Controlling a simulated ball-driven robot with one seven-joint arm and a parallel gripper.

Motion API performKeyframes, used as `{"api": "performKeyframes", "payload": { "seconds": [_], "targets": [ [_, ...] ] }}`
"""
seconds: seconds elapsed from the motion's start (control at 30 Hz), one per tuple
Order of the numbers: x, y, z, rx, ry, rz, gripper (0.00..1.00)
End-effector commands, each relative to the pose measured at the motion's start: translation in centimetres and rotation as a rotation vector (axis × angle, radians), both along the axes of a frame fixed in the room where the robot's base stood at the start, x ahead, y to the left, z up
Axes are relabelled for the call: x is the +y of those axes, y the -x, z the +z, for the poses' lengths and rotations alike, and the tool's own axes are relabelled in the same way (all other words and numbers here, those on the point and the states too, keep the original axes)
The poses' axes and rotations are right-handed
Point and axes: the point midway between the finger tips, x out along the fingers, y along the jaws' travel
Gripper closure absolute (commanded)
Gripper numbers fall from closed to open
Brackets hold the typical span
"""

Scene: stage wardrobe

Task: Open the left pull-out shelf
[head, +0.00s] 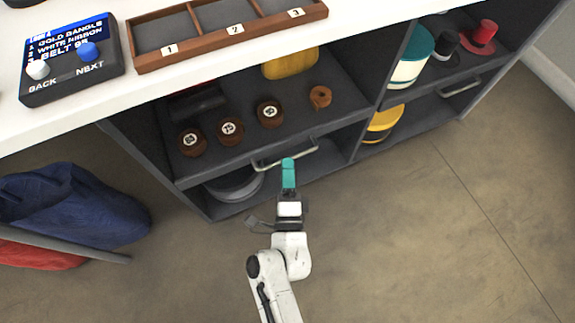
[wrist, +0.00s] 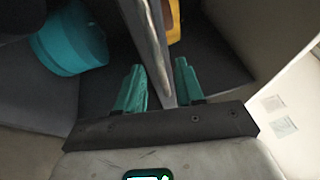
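The left pull-out shelf (head: 225,160) is a dark grey tray under the white counter. Its front edge looks in line with the cabinet front. A light metal bar handle (head: 310,152) is on that front. My gripper (head: 288,170) is at the handle, its teal fingers overlapping the bar's middle in the head view. In the wrist view the two teal fingers (wrist: 160,88) are apart. A grey bar (wrist: 148,40), seemingly the handle, runs up between them, with gaps on both sides. Whether a finger touches it I cannot tell.
Several brown rolls (head: 231,130) lie on the left shelf. A right shelf (head: 425,105) with hats (head: 412,58) has its own handle (head: 460,88). The floor (head: 400,235) in front is clear.

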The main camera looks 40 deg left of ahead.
Motion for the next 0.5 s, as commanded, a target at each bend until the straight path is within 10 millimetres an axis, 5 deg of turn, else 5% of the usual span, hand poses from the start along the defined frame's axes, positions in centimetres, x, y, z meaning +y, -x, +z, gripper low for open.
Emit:
{"api": "performKeyframes", "payload": {
  "seconds": [0.5],
  "targets": [
    [1.24, -1.27, 0.3, 0.001, 0.001, 0.0, 0.63]
  ]
}}
